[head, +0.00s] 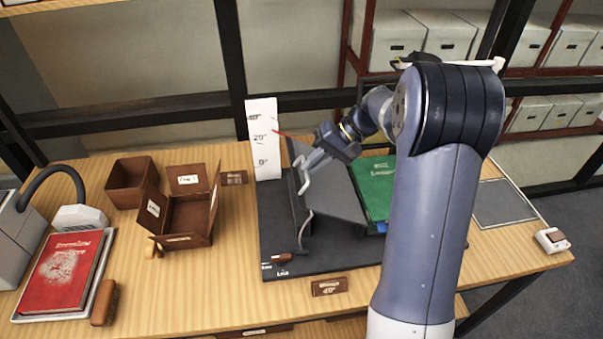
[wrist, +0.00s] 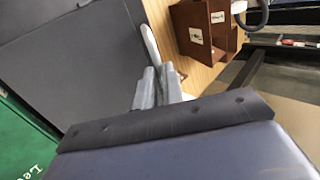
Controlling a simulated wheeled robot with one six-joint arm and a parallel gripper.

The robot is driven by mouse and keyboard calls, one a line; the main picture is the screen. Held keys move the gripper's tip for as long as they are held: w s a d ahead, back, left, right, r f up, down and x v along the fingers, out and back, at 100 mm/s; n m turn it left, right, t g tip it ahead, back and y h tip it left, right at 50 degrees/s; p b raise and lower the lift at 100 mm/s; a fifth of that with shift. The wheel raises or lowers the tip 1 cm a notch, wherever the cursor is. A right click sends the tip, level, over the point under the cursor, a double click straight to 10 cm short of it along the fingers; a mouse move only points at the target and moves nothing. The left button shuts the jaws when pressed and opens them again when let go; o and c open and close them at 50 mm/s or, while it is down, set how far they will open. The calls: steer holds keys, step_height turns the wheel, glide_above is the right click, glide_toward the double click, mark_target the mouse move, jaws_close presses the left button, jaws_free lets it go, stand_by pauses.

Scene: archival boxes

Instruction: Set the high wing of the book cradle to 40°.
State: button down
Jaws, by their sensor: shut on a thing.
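The book cradle has a dark base (head: 272,235) on the table. Its grey high wing (head: 338,205) stands tilted; it also fills the upper left of the wrist view (wrist: 75,55). A pale bar handle (head: 305,182) runs along the wing's left edge. My gripper (head: 304,163) is shut on this handle near its upper end; the wrist view shows the fingers (wrist: 157,86) at the handle (wrist: 150,42). A white scale board (head: 263,150) stands behind, with 0, 20 and a higher mark. A red pointer (head: 281,134) lies close to the 20 mark. A green book (head: 373,185) lies right of the wing.
A small brown lock lever (head: 281,258) sits at the base's front left. A brown plaque (head: 329,286) reads 40°. Brown boxes (head: 190,215) and a red book (head: 62,270) on a tray are at left. My arm covers the cradle's right side.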

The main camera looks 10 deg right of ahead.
steer(key=shift+v, duration=0.9)
steer(key=shift+d+r, duration=0.1)
steer(key=shift+d, duration=0.4)
steer(key=c, duration=1.5)
jaws_free()
steer(key=shift+d, duration=0.15)
steer(key=b+v, duration=0.1)
steer(key=v, duration=0.9)
steer(key=shift+d+r, duration=0.2)
steer(key=shift+r, duration=0.1)
